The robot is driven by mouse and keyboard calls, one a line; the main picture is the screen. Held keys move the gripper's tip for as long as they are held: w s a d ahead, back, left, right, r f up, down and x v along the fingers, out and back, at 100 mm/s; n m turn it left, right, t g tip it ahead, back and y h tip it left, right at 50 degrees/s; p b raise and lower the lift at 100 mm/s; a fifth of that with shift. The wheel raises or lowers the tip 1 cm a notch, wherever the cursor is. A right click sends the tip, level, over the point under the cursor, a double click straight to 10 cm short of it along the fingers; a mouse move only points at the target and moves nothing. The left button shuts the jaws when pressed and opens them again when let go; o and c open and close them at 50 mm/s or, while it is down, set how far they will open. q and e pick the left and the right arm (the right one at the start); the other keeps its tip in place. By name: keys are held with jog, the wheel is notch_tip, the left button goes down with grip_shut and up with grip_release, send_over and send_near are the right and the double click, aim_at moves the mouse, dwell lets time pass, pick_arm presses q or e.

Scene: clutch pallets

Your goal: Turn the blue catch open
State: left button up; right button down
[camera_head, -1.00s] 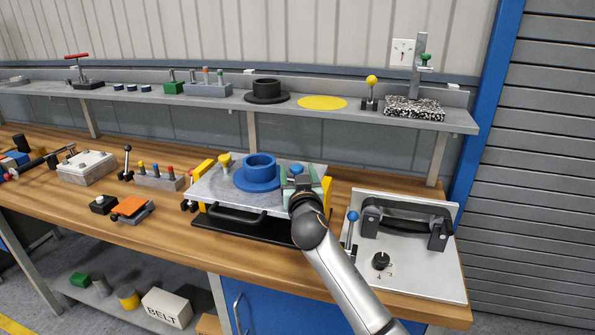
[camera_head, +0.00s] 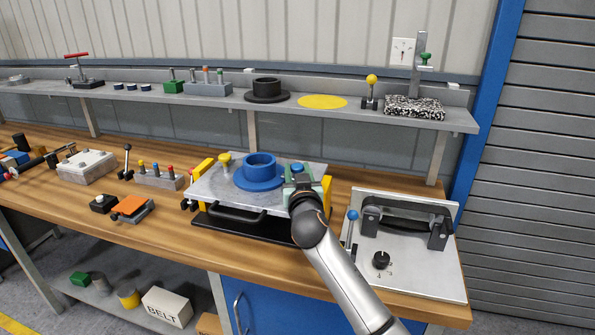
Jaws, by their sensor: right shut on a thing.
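The blue catch (camera_head: 297,167) is at the right side of the grey pallet plate (camera_head: 215,187). Only its rounded blue top shows; the rest is hidden by my gripper. My right gripper (camera_head: 298,174) reaches in from the front right, its pale green fingers shut on the blue catch from both sides. A yellow catch (camera_head: 225,158) stands upright at the plate's left rear. A blue flanged ring (camera_head: 259,171) sits on the plate between the two catches. My left gripper is not in view.
Yellow blocks (camera_head: 327,193) flank the plate, and a black handle (camera_head: 237,215) is at its front. A panel (camera_head: 430,268) with a blue-knobbed lever (camera_head: 352,215) and a black bar lies to the right. A shelf (camera_head: 210,101) runs behind.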

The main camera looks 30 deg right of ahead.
jog(key=shift+d+r+n+y+p, duration=0.15)
jog(key=shift+n+y+p, duration=0.2)
jog(key=shift+p, duration=0.3)
jog(key=n+y+p, duration=0.1)
jog(key=y+p, duration=0.1)
jog(key=n+t+y+p, duration=0.1)
jog(key=shift+s+d+r+n+t+y+p, duration=0.1)
jog(key=shift+s+d+n+t+y+p, duration=0.05)
jog(key=shift+n+t+y+p, duration=0.2)
jog(key=shift+d+n+y+p, duration=0.1)
jog(key=shift+n+y+p, duration=0.45)
jog(key=shift+y, duration=0.45)
jog(key=shift+n+y+p, duration=0.35)
jog(key=shift+n+y, duration=0.3)
jog(key=shift+y, duration=0.55)
jog(key=c, duration=0.5)
grip_release()
jog(key=shift+f, duration=0.2)
